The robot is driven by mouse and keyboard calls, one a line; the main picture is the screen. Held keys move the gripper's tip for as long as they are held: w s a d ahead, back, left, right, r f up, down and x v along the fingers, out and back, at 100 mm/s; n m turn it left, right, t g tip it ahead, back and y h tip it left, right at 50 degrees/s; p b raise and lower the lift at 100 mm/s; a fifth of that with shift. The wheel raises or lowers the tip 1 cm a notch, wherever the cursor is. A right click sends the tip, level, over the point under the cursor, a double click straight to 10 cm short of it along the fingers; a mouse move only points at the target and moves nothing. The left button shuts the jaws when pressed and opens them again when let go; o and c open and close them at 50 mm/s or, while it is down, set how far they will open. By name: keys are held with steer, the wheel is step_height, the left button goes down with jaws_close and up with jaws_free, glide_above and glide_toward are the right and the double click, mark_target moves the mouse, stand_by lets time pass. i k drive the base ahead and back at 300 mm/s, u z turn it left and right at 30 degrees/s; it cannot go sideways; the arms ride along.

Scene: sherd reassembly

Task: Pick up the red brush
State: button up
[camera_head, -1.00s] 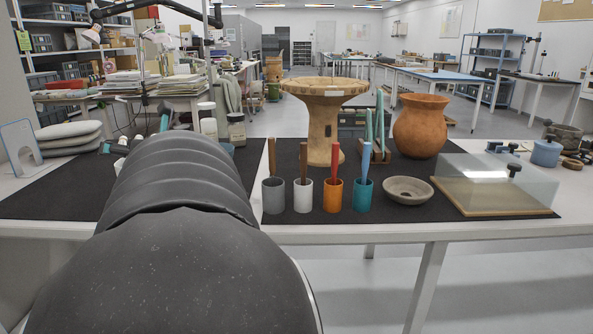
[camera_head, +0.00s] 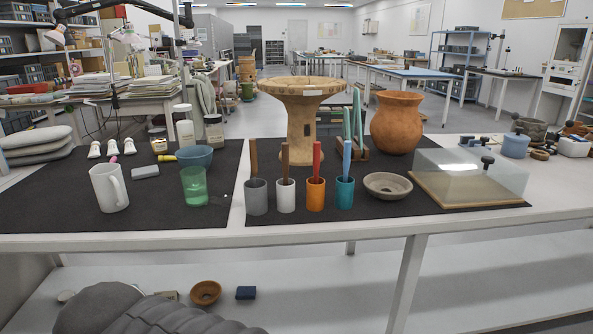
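The red brush (camera_head: 316,157) stands upright in an orange cup (camera_head: 316,196) on the dark mat. Only its red handle shows above the rim; its lower end is hidden in the cup. Left of it stand a grey cup (camera_head: 257,198) and a white cup (camera_head: 286,197), each with a brown-handled brush. Right of it a teal cup (camera_head: 344,194) holds a blue brush (camera_head: 347,155).
Behind the cups stand a clay pedestal (camera_head: 304,127) and an orange pot (camera_head: 396,122). A stone bowl (camera_head: 387,185) and a clear case (camera_head: 470,170) are to the right. A white mug (camera_head: 109,188), green glass (camera_head: 194,186) and blue bowl (camera_head: 195,156) are to the left.

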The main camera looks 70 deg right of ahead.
mark_target(316, 149)
steer(key=z, duration=2.3)
